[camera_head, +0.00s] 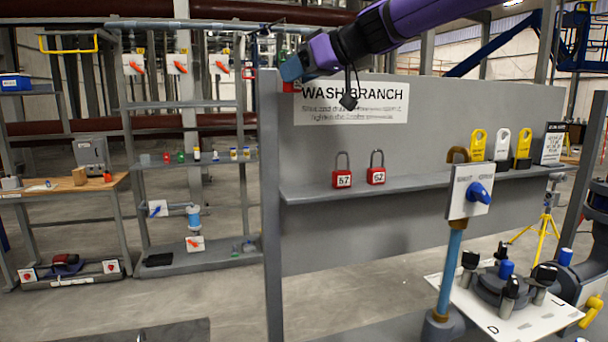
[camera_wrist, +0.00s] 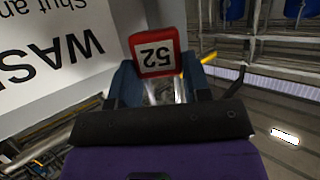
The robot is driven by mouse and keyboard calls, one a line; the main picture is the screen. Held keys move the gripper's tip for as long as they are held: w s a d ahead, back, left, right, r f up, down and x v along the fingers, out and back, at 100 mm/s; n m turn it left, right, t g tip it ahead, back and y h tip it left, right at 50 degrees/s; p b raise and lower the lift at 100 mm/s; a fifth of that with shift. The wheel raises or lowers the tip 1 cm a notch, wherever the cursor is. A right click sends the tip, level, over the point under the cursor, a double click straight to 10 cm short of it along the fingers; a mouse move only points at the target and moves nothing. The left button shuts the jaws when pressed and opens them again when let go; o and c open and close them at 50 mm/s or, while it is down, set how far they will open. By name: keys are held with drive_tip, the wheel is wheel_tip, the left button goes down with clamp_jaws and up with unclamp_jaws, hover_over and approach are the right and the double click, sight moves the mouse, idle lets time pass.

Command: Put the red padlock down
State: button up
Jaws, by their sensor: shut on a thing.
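My gripper (camera_head: 291,70) is at the upper left end of the grey panel, beside the WASH BRANCH sign. It is shut on a red padlock (camera_wrist: 153,52) with a white label that reads 52, upside down in the wrist view. The padlock's body sticks out past the fingers (camera_wrist: 158,88); its grey shackle shows only partly between them. In the head view only a small red part of it (camera_head: 291,87) shows below the gripper. It is in the air, well above the grey shelf (camera_head: 310,194).
Two red padlocks, one labelled 57 (camera_head: 342,179) and one with a less clear label (camera_head: 376,175), stand on the shelf. The shelf is bare left of them and between them and the yellow tag (camera_head: 478,145). A blue-knobbed switch box (camera_head: 469,191) stands in front of the shelf.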

wheel_tip(320, 180, down, 21)
drive_tip(key=shift+r, duration=0.1)
idle(0.4)
drive_tip(key=o, duration=1)
drive_tip(key=shift+c, duration=0.2)
drive_tip(key=shift+s+d+r, duration=0.1)
drive_tip(key=shift+d, duration=0.05)
drive_tip(key=v, duration=1.1)
drive_tip(key=shift+d, duration=0.25)
drive_tip(key=shift+s+r, duration=0.1)
